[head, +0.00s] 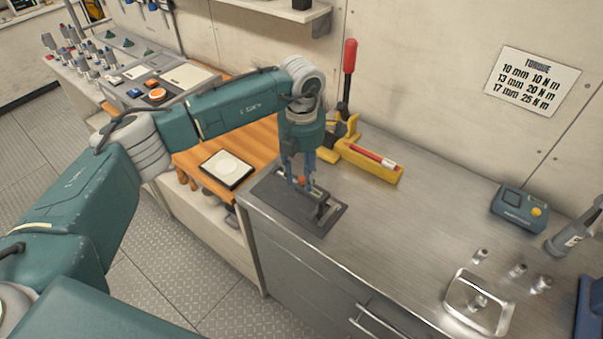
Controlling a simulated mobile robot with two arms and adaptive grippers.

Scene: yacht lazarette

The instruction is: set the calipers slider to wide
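The calipers (325,212), a small dark device with a grey jaw-like part, lie on a dark mat (268,191) at the left end of the steel worktop. A small orange-red piece (302,181) shows at their far-left part; it may be the slider. My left gripper (301,184) points down over this end of the calipers. Its blue fingers stand apart, with the orange-red piece between or just behind their tips. Whether they touch it is too small to tell. The slider's exact setting cannot be read. My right gripper is not in view.
A yellow tool holder with a red-handled lever (349,75) stands behind the mat. Right are a metal tray (479,302), several small metal parts and a teal meter (519,209). The mid worktop is clear.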

